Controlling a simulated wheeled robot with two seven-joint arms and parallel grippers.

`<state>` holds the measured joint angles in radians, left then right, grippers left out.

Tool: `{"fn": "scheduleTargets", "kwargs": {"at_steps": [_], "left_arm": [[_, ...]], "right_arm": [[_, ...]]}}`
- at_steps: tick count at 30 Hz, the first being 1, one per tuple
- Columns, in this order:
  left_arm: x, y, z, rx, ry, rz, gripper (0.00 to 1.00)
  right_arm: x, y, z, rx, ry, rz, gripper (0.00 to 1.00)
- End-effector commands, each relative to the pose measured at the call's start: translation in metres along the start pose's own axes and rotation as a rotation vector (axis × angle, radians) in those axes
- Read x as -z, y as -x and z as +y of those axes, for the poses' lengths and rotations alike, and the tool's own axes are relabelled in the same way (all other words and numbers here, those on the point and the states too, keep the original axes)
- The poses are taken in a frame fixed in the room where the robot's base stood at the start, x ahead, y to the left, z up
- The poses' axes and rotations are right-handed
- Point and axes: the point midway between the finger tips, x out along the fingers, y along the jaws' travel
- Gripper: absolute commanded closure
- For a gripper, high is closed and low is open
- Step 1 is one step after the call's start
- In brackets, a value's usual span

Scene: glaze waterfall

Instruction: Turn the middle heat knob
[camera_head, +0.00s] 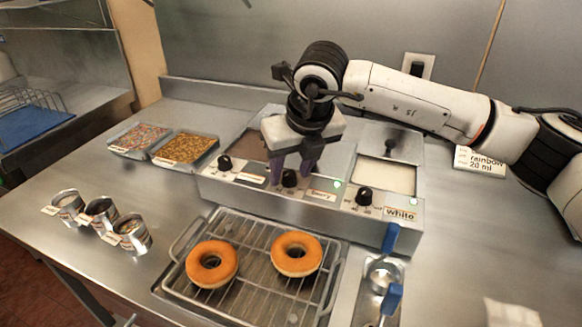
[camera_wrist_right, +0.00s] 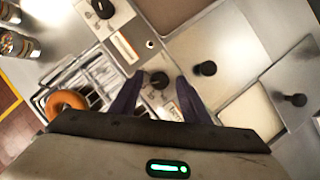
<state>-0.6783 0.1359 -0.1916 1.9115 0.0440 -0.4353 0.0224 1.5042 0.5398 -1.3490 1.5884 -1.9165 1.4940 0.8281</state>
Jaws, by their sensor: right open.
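The glaze warmer (camera_head: 316,210) has three black heat knobs on its front panel. The middle heat knob (camera_head: 290,179) is beside the berry label (camera_head: 322,195). My right gripper (camera_head: 293,169) reaches down to it from above, open, with its purple fingers on either side. In the right wrist view the middle knob (camera_wrist_right: 158,80) shows between the two spread fingers (camera_wrist_right: 159,97). I cannot tell whether they touch it. The left knob (camera_head: 225,163) and right knob (camera_head: 364,196) stand free. My left gripper is not in view.
A wire rack (camera_head: 252,245) with two orange-brown doughnuts (camera_head: 297,253) stands in front of the warmer. Blue-handled tools (camera_head: 390,238) lie to its right. Sprinkle trays (camera_head: 184,148) and small metal cups (camera_head: 131,232) are at left. The sign (camera_head: 480,162) stands behind right.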

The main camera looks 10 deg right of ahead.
Motion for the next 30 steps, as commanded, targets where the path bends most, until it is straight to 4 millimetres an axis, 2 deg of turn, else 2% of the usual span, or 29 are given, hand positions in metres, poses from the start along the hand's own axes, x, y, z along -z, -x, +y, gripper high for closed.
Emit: {"fn": "scheduleTargets", "kwargs": {"at_steps": [4,11,20,30], "left_arm": [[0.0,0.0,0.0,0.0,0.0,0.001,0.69],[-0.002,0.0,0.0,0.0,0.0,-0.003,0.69],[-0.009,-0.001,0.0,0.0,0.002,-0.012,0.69],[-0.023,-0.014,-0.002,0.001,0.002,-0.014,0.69]], "right_arm": [[0.0,0.0,0.0,0.0,0.0,0.0,0.59],[0.0,0.0,0.0,0.0,0.0,0.0,0.98],[0.001,-0.001,0.0,-0.013,0.029,0.001,0.98],[0.0,-0.002,-0.002,-0.095,0.221,-0.001,0.98]]}}
